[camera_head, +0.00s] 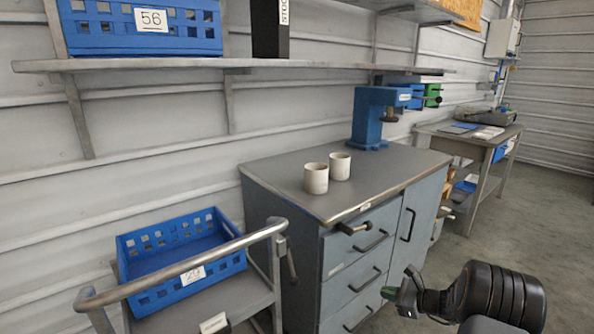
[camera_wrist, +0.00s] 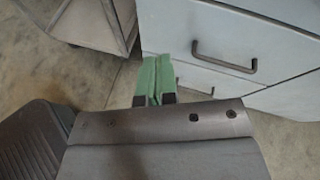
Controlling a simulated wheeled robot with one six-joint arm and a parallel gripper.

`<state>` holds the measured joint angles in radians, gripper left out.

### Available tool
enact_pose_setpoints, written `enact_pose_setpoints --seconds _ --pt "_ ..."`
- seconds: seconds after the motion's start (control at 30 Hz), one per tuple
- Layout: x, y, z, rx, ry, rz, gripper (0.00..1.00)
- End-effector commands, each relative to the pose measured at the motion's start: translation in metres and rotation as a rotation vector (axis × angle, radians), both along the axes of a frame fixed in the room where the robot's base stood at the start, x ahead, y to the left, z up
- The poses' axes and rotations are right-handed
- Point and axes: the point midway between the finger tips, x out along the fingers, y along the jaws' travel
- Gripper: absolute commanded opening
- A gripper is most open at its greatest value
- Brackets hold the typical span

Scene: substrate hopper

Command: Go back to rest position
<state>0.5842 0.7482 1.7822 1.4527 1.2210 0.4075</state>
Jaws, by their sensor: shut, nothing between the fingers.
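My gripper (camera_head: 405,292) is at the lower right of the head view, in front of the grey drawer cabinet (camera_head: 338,262) and apart from it. Its green fingers show in the wrist view (camera_wrist: 155,80), side by side and shut with nothing between them. Beyond them in the wrist view are a drawer front (camera_wrist: 212,78) with a dark handle and the concrete floor. Two white cups (camera_head: 316,178) (camera_head: 340,166) stand upright on the cabinet top, close to each other.
A blue press (camera_head: 368,118) stands at the cabinet's back. A cart with a metal handle (camera_head: 180,268) holds an empty-looking blue crate (camera_head: 140,252) at left. A wall shelf (camera_head: 200,64) carries a blue crate and a black box. Open floor (camera_head: 540,220) lies at right.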

Motion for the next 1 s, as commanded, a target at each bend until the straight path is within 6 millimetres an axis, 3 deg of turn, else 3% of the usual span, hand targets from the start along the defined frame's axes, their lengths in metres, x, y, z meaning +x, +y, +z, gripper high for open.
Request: enact_pose_setpoints --seconds 0.2,0.4,0.5,0.63,0.8,0.9,1.0 --pt "-0.098 0.064 0.082 -0.535 -0.052 0.587 0.0" --pt "-0.179 0.087 0.18 -1.006 -0.212 1.124 0.0" --pt "-0.206 0.091 0.229 -1.205 -0.302 1.326 0.0" --pt "-0.231 0.097 0.285 -1.41 -0.405 1.489 0.0" --pt "-0.248 0.112 0.344 -1.564 -0.522 1.542 0.0" --pt "-0.249 0.122 0.37 -1.611 -0.585 1.526 0.0" --pt "-0.25 0.127 0.383 -1.632 -0.62 1.52 0.0"
